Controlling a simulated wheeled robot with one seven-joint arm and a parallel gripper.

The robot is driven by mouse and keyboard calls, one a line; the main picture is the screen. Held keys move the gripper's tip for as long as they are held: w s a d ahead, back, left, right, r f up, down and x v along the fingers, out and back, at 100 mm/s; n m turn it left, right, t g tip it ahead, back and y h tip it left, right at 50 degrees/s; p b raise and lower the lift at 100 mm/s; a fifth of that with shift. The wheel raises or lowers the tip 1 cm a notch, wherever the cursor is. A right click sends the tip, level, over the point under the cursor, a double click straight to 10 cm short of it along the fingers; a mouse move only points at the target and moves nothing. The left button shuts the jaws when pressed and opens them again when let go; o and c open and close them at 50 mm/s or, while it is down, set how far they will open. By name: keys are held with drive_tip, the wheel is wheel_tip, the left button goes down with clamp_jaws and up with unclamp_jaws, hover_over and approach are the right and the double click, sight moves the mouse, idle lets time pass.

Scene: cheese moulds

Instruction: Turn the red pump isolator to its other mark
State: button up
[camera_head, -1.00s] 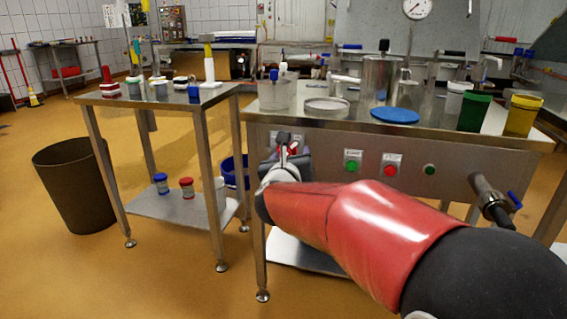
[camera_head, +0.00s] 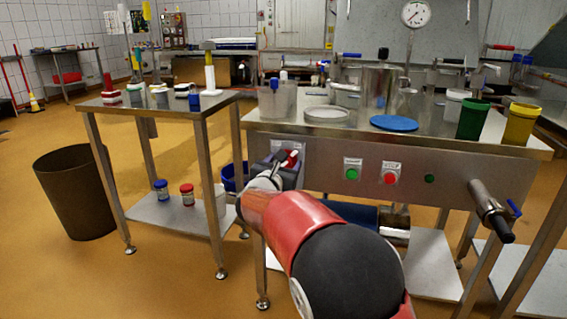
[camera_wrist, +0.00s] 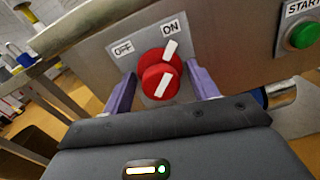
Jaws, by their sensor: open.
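The red pump isolator (camera_wrist: 160,79) is a round red knob with white marker bars, on the steel panel under the worktable. In the wrist view its OFF label (camera_wrist: 123,48) is at upper left and its ON label (camera_wrist: 169,27) is above. The upper white bar leans toward ON. My gripper (camera_wrist: 162,92) is open, with one purple finger on each side of the knob and visible gaps between. In the head view my gripper (camera_head: 285,163) is at the panel's left end, and part of the red isolator (camera_head: 293,158) shows there.
A green START button (camera_head: 351,174) and a red STOP button (camera_head: 390,178) sit right of the isolator. A dark-handled pipe fitting (camera_head: 492,212) sticks out at the panel's right. A side table (camera_head: 150,104) stands left, with a brown bin (camera_head: 75,190) beside it.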

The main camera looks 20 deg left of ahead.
drive_tip(key=c, duration=0.9)
drive_tip(key=shift+c, duration=0.2)
drive_tip(key=shift+d+b, duration=0.1)
drive_tip(key=shift+b, duration=0.25)
drive_tip(key=n+b, duration=0.2)
drive_tip(key=n, duration=0.3)
drive_tip(key=n+b, duration=0.1)
drive_tip(key=n, duration=0.2)
drive_tip(key=shift+r+n, duration=0.25)
drive_tip(key=shift+n, duration=0.15)
drive_tip(key=n, duration=0.4)
drive_tip(key=shift+n+t+y, duration=0.3)
drive_tip(key=shift+n+p, duration=0.5)
drive_tip(key=shift+n, duration=1.9)
drive_tip(key=shift+c, duration=0.2)
